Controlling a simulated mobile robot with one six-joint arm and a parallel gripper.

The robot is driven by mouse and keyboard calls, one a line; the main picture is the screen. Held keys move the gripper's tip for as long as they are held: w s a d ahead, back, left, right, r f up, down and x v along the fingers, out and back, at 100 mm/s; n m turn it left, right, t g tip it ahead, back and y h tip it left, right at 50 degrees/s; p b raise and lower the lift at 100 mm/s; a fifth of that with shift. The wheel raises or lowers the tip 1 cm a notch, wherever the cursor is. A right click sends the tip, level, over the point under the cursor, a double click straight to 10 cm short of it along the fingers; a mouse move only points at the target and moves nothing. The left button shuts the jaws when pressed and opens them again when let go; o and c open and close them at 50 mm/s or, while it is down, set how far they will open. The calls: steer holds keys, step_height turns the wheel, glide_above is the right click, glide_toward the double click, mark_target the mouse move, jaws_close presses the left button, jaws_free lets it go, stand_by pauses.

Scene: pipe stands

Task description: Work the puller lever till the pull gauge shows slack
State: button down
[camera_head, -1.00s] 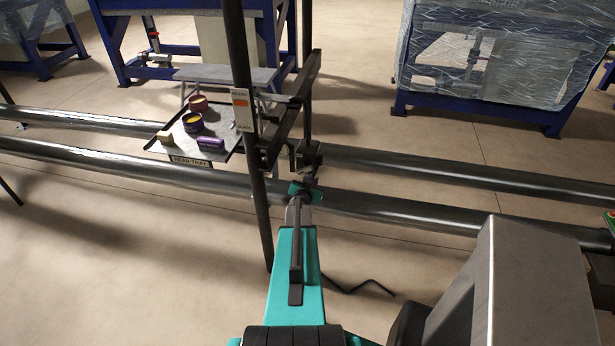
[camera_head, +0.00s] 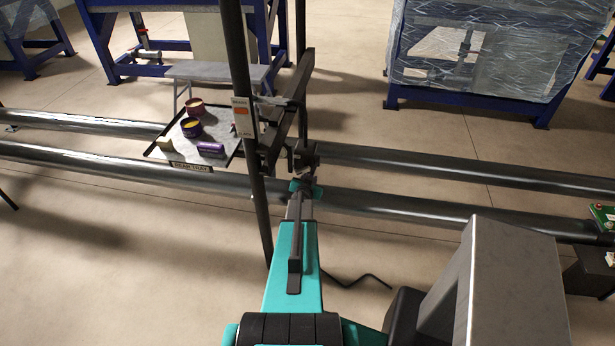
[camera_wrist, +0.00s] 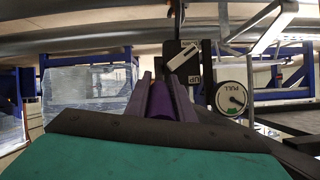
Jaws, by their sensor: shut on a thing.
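In the wrist view, my gripper (camera_wrist: 166,95) is shut on a purple grip, which I take to be the puller lever handle (camera_wrist: 160,103). The round white pull gauge (camera_wrist: 231,99), marked PULL, sits just right of the fingers. Its dark needle points to the right and slightly down; the scale is too small to read. A dark plate marked UP (camera_wrist: 194,83) stands between the fingers and the gauge. In the head view, my gripper (camera_head: 304,188) is at the dark puller fittings (camera_head: 303,157) beside the upright; the lever is mostly hidden there.
Two long pipes (camera_head: 450,213) cross the floor. A dark upright post (camera_head: 256,190) with a small card (camera_head: 243,117) stands left of my arm. A tray (camera_head: 222,163) holds tape rolls and a purple cylinder. A wrapped crate (camera_head: 470,60) stands behind. Open floor lies at front left.

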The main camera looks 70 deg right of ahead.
steer(key=shift+w, duration=0.15)
steer(key=c, duration=1.5)
jaws_free()
steer(key=shift+w+a+f, duration=0.1)
steer(key=shift+c, duration=0.2)
steer(key=shift+a, duration=0.15)
steer(key=shift+s+v, duration=0.25)
steer(key=shift+v, duration=1.25)
steer(key=b+v, duration=0.1)
steer(key=v, duration=0.9)
steer(key=shift+a, duration=0.15)
steer(key=shift+w+b, duration=0.1)
steer(key=shift+b, duration=0.2)
